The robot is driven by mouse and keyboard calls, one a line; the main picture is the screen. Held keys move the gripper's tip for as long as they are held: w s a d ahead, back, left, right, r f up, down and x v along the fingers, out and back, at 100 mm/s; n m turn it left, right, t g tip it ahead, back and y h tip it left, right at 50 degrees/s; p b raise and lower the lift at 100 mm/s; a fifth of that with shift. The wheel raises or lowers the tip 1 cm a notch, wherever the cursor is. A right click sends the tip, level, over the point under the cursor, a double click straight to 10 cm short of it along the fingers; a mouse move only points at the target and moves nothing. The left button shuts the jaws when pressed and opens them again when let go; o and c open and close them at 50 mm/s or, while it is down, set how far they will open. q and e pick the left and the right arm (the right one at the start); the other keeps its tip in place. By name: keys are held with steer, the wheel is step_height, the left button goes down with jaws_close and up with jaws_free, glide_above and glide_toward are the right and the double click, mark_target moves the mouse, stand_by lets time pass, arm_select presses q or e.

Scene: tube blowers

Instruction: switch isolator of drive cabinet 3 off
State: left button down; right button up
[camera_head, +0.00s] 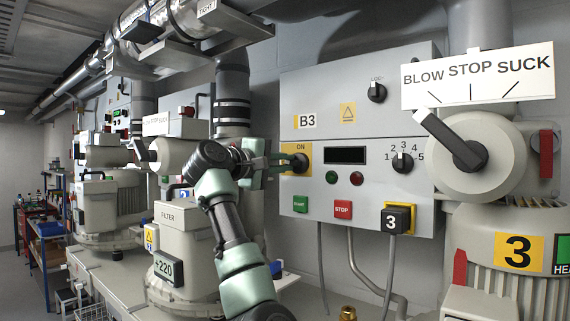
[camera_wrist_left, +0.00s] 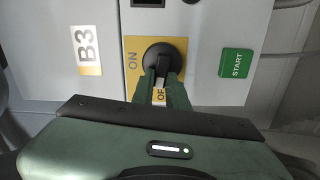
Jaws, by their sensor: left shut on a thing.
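The isolator of drive cabinet 3 is a round black rotary knob (camera_head: 300,163) on a yellow plate, on the left side of the grey cabinet (camera_head: 330,105) marked B3. In the left wrist view the knob (camera_wrist_left: 158,54) shows between the fingers, with "ON" on the plate to its left and "OF…" below it, partly covered. Its grip bar looks upright in that view, in line with the "OF…" label; the fingers hide part of it. My left gripper (camera_head: 285,162) is shut on the knob, reaching it from the left. My right gripper is not in view.
Beside the isolator are a display (camera_head: 344,155), a numbered selector (camera_head: 402,162), and green START (camera_head: 300,204) and red STOP (camera_head: 343,209) buttons below. A large BLOW/STOP/SUCK lever (camera_head: 450,138) stands right.

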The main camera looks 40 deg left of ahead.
arm_select(q)
steer(key=shift+a+n, duration=0.1)
steer(key=shift+n, duration=0.7)
steer(key=shift+f, duration=0.1)
steer(key=c, duration=1.4)
jaws_free()
steer(key=shift+s, duration=0.2)
steer(key=s+b, duration=0.4)
steer(key=s, duration=0.3)
steer(key=shift+s+a, duration=0.25)
steer(key=shift+a, duration=0.1)
steer(key=shift+f, duration=0.1)
